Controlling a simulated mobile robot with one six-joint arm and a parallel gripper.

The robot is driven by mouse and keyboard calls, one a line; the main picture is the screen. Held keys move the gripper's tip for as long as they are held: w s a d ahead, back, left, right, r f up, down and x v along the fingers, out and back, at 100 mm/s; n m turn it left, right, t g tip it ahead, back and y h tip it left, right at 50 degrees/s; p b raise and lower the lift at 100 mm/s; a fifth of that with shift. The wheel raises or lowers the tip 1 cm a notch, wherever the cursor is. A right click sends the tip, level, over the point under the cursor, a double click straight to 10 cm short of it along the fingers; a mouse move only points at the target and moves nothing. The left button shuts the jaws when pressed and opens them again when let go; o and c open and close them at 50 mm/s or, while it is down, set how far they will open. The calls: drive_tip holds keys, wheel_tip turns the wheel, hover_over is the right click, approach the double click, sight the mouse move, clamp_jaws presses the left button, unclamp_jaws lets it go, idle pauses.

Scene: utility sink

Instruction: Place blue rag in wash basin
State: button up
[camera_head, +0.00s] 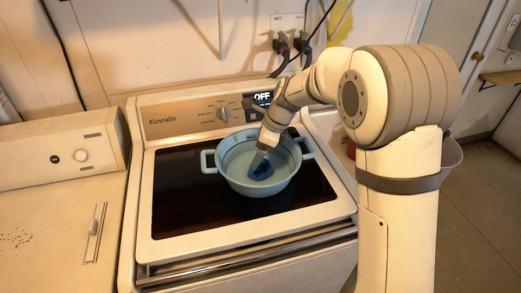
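The wash basin (236,180) is a light blue round tub with two side handles. It sits upright on the dark glass top of the white washer. The blue rag (261,171) is a small dark blue bundle seen inside the basin's opening. My gripper (263,157) points down into the basin from the upper right, with its tip right at the top of the rag. The fingers are too small to tell whether they are open or shut, or whether the rag touches the basin's bottom.
The washer (180,226) has a raised control panel with a dial (222,114) behind the basin. Another white machine (50,220) stands at the left. Hoses and valves (290,42) are on the wall behind. The dark top around the basin is clear.

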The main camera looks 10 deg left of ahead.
drive_tip(key=shift+r, duration=0.1)
wheel_tip(320, 180, up, 7)
drive_tip(key=p, duration=0.6)
drive_tip(key=s+d+r+n+t+h+b, duration=0.1)
drive_tip(key=s+d+r+n+b, duration=0.15)
drive_tip(key=s+d+n, duration=0.45)
drive_tip(key=s+d+r+n+t+h+b, duration=0.1)
drive_tip(key=s+d+r+n, duration=0.2)
drive_tip(key=d, duration=0.6)
drive_tip(key=s+d+f+n+h+b, duration=0.1)
drive_tip(key=s+d+n, duration=0.3)
drive_tip(key=s, duration=0.4)
drive_tip(key=s+d+f+n+t+h+b, duration=0.1)
drive_tip(key=s+d+f+n, duration=0.1)
drive_tip(key=s+d+n, duration=0.2)
drive_tip(key=s+d, duration=0.3)
drive_tip(key=shift+s+f, duration=0.15)
drive_tip(key=shift+s, duration=0.25)
